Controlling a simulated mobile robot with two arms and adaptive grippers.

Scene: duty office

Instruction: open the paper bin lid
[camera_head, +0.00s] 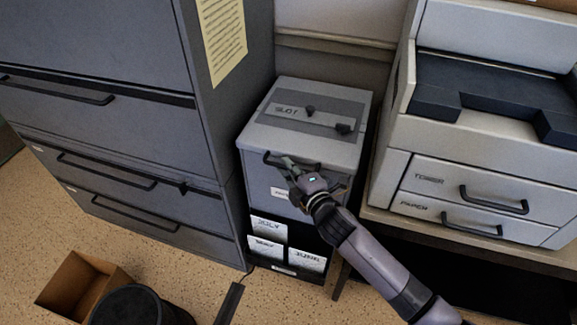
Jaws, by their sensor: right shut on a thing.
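The paper bin (263,188) is a grey box standing between the filing cabinet and the printer. Its lid (265,135) lies flat and closed on top, with a darker band and two small dark knobs. A dark handle (272,159) sits at the lid's front edge. My right gripper (287,163) is at this handle, its fingers shut on it. The gripper body hides part of the handle and the bin's front. My left gripper is not in view.
A grey filing cabinet (130,143) stands close on the left. A printer (480,180) stands on a low table (450,247) close on the right. An open cardboard box (75,283) and a round dark bin (130,305) are on the floor at lower left.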

